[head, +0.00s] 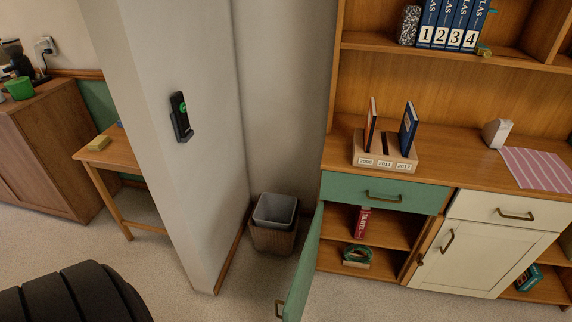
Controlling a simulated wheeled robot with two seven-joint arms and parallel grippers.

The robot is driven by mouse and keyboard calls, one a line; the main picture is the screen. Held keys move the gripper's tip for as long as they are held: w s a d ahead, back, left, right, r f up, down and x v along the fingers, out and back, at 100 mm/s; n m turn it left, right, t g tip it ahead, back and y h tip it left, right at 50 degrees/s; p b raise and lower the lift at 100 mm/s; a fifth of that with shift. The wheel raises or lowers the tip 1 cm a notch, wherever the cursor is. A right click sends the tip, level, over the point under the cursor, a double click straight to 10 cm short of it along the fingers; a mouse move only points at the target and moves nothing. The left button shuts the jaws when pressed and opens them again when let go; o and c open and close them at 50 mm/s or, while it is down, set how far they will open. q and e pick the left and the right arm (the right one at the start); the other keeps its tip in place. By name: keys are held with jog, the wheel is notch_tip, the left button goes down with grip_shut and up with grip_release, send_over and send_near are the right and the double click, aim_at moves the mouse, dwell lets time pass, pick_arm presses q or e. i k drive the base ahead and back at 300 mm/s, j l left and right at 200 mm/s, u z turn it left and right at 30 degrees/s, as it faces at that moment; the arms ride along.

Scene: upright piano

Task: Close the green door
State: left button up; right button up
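The green door (306,262) hangs open at the left end of the wooden cabinet (440,188). It swings out toward me, and I see it nearly edge-on. Its brass handle (279,308) is low, near the bottom edge of the view. The green drawer (386,194) above is shut. Neither of my grippers is in view.
A waste bin (273,223) stands left of the door, by the wall end (185,130). A white door (483,259) on the right is shut. The cabinet top holds a book rack (384,157) and pink striped paper (540,168). Carpet in front is clear.

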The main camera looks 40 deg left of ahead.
aim_at(292, 310)
jog(key=i+j, duration=0.1)
jog(key=j, duration=1.8)
jog(key=i, duration=0.05)
